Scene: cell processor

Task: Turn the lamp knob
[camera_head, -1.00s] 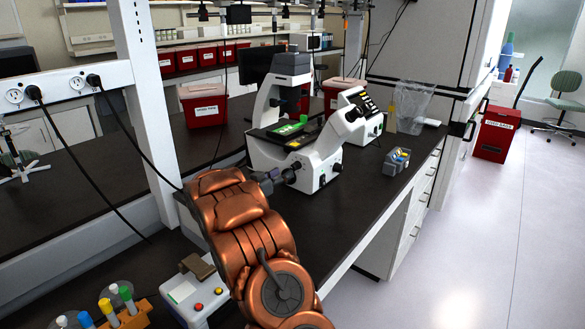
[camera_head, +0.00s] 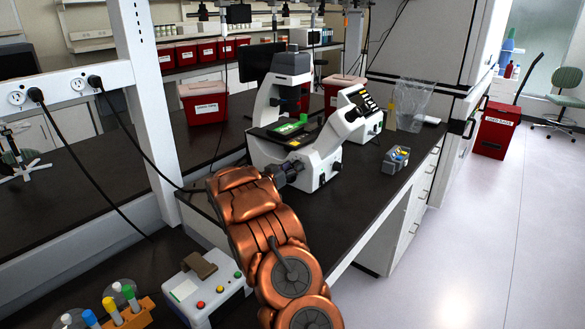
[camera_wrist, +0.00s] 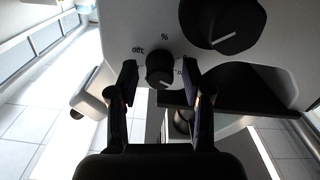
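A white microscope (camera_head: 325,152) stands on the dark bench in the head view. In the wrist view, its white side panel (camera_wrist: 110,25) carries a small black knob (camera_wrist: 160,66) with a white pointer line and a percent scale printed around it. This looks like the lamp knob. A larger black knob (camera_wrist: 215,28) is to its upper right. My gripper (camera_wrist: 161,76) is open, with one finger on each side of the small knob. Gaps show between fingers and knob; I cannot tell any contact. In the head view my gripper (camera_head: 292,172) is against the microscope's side, its fingertips unclear.
A small grey device (camera_head: 396,159) sits right of the microscope near the bench edge. A white box with coloured buttons (camera_head: 203,287) and a tube rack (camera_head: 130,315) are at the near left. A red bin (camera_head: 203,104) stands behind.

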